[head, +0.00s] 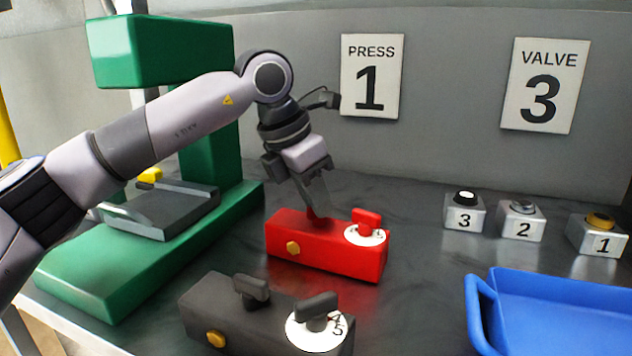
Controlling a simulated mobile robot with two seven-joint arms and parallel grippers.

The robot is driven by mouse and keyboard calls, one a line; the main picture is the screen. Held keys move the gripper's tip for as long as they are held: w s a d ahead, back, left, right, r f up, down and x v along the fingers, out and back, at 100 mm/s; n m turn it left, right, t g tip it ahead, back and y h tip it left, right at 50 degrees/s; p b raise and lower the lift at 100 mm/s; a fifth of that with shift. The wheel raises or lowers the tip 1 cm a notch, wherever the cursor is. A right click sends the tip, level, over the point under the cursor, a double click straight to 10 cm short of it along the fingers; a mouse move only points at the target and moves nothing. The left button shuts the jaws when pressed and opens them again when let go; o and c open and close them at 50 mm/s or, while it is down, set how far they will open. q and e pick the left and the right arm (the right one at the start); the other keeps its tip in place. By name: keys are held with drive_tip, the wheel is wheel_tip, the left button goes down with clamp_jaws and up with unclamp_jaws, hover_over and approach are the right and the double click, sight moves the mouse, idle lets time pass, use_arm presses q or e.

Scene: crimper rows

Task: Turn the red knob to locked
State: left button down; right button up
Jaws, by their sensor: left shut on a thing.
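A red box (300,252) stands on the grey bench, with a yellow hexagonal button (293,248) on its front. On its top right is a red knob (367,220) on a white dial (380,237); the dial's marks are too small to read. My left gripper (318,208) points down over the box's top left. It is shut on a second red knob (314,214) there, mostly hidden by the fingers. Any lock marking is not legible. My right gripper is not in view.
A dark grey box (215,310) with two knobs stands in front. A green press (100,260) is at left, behind my left arm. Numbered button boxes (522,222) and a blue tray (565,310) are at right. Signs (372,75) hang behind.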

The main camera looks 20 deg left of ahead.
use_arm(q)
drive_tip(key=m+p, duration=0.1)
drive_tip(key=m+g+p, duration=0.1)
drive_tip(key=m+p, duration=0.1)
drive_tip(key=m+h+p, duration=0.1)
drive_tip(key=shift+w+r+m+g, duration=0.1)
drive_tip(key=shift+r+m+g, duration=0.2)
drive_tip(key=shift+m+p, duration=0.5)
drive_tip(key=shift+p, duration=0.15)
drive_tip(key=shift+a+m+g+p, duration=0.1)
drive_tip(key=shift+m+g+p, duration=0.2)
drive_tip(key=shift+m+p, duration=0.1)
drive_tip(key=m+g+p, duration=0.1)
drive_tip(key=m+p, duration=0.1)
drive_tip(key=m, duration=0.1)
drive_tip(key=shift+w+f+h, duration=0.1)
drive_tip(key=shift+w+h, duration=0.05)
drive_tip(key=shift+h, duration=0.15)
drive_tip(key=shift+m+g+p, duration=0.3)
drive_tip(key=shift+m+p, duration=0.2)
drive_tip(key=shift+p, duration=0.1)
drive_tip(key=shift+f+m, duration=0.15)
drive_tip(key=shift+m, duration=0.15)
drive_tip(key=c, duration=1.2)
unclamp_jaws()
drive_tip(key=shift+o, duration=0.2)
